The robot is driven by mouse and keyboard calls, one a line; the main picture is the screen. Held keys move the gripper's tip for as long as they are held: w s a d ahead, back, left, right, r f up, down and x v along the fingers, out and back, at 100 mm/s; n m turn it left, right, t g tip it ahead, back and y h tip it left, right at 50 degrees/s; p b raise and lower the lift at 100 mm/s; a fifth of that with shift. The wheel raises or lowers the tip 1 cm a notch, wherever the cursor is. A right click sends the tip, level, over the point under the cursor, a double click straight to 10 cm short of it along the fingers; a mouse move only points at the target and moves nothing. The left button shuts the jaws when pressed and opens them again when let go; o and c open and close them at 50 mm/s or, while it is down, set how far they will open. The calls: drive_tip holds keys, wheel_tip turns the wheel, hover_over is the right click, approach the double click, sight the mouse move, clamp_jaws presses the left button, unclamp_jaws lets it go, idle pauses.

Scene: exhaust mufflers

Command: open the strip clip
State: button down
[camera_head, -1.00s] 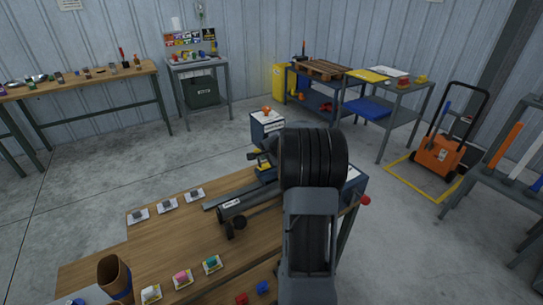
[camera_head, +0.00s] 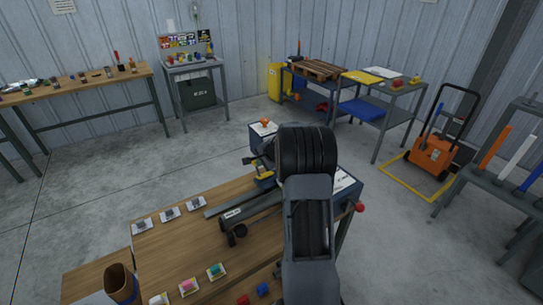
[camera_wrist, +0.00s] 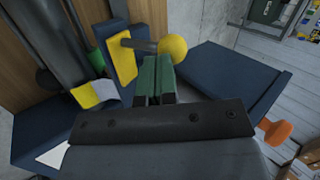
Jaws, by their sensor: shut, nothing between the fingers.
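In the wrist view, my gripper (camera_wrist: 157,78) has green fingers pressed together, with nothing between them. Just beyond the fingertips is a yellow ball knob (camera_wrist: 172,47) on a short grey lever, which looks like the handle of the strip clip. The lever reaches left to a yellow pad (camera_wrist: 121,57) on a dark blue block. The fingertips are close to the knob; I cannot tell whether they touch it. In the head view, a yellow part (camera_head: 264,180) of the clip shows left of my arm, which hides my gripper and much of the fixture.
A dark blue box (camera_wrist: 232,78) with an orange knob (camera_wrist: 275,131) lies to the right in the wrist view. Grey tubes lie at its upper left. In the head view, the wooden table (camera_head: 180,243) holds small cards with parts; a red knob (camera_head: 360,207) sticks out right of my arm.

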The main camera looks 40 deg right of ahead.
drive_tip(key=shift+w+f+b, duration=0.15)
drive_tip(key=shift+w+b, duration=0.15)
drive_tip(key=shift+w, duration=0.4)
drive_tip(key=shift+w+a, duration=0.15)
drive_tip(key=shift+w, duration=0.1)
drive_tip(key=shift+s, duration=0.1)
